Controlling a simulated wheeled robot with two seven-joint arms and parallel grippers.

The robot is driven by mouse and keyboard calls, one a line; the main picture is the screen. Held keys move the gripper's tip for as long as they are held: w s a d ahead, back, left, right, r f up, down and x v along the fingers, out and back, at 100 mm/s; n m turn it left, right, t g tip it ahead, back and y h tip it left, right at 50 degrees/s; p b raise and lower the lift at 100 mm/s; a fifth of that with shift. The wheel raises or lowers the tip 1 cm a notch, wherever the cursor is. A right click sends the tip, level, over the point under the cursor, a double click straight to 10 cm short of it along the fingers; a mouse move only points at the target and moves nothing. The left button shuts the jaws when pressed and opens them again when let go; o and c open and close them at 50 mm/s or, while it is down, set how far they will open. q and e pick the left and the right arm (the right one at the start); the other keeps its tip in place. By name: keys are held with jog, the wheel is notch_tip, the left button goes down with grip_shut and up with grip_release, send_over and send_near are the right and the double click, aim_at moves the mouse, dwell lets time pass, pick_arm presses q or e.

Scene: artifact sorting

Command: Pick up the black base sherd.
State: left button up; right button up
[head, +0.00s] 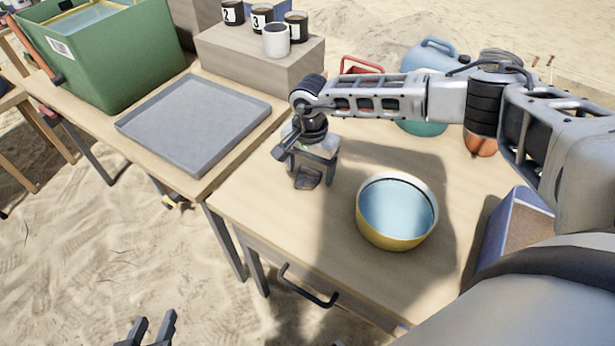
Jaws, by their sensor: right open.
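A small dark sherd (308,179) lies on the wooden table, near its left edge. It looks like the black base sherd, but its shape is partly hidden by my gripper. My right gripper (311,172) points down directly over the sherd, with its fingers apart on either side of it. I cannot tell whether the fingers touch the sherd. My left gripper (152,330) is at the bottom edge of the head view, low in front of the tables. Its two fingers are apart with nothing between them.
A grey tray (153,123) lies empty on the left table. A green crate (130,60), a wooden block (290,69) with numbered black cups, and a blue box (497,232) stand around.

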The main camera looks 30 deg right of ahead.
jog(key=c, duration=1.1)
jog(key=shift+o, duration=0.2)
jog(key=shift+r, duration=0.1)
